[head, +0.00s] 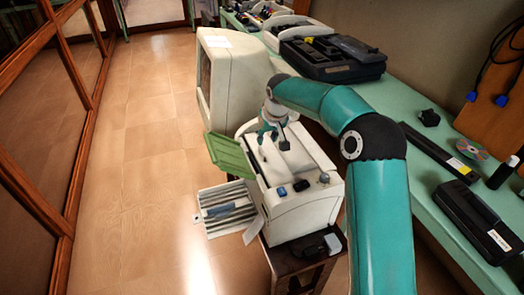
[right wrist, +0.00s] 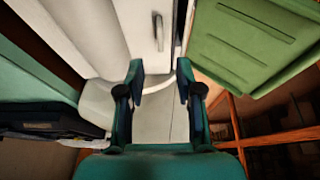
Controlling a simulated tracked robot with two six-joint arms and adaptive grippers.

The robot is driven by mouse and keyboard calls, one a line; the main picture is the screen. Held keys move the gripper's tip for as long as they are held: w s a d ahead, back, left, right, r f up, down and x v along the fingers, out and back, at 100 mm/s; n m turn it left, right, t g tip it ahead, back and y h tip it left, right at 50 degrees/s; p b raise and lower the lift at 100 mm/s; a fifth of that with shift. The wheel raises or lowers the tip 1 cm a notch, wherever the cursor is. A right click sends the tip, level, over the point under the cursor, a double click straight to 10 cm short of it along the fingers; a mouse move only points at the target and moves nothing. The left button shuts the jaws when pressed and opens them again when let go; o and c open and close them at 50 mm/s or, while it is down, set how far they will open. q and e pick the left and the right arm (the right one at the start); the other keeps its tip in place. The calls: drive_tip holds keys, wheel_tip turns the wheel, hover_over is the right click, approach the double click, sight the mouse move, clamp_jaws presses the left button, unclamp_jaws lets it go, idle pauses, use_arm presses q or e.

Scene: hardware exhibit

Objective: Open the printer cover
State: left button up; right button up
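The off-white printer (head: 300,203) stands on a small dark wooden stand beside the green counter. A green panel (head: 230,153) sticks out at its left side; it also shows at the upper right of the right wrist view (right wrist: 250,45). My right gripper (head: 270,130) is over the far part of the printer's top. In the right wrist view its two fingers (right wrist: 160,78) are apart with nothing between them. A pale printer surface with a small handle-like slot (right wrist: 158,33) lies just beyond the fingertips. Contact cannot be told. My left gripper is not in view.
A large beige monitor-like unit (head: 232,75) stands behind the printer. The green counter (head: 425,165) on the right holds black devices (head: 330,58), a disc (head: 472,150) and a black box (head: 470,222). The tiled floor (head: 135,180) on the left is clear.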

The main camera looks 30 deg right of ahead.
sight(263, 152)
drive_tip(key=p+x, duration=0.1)
drive_tip(key=x, duration=0.9)
clamp_jaws()
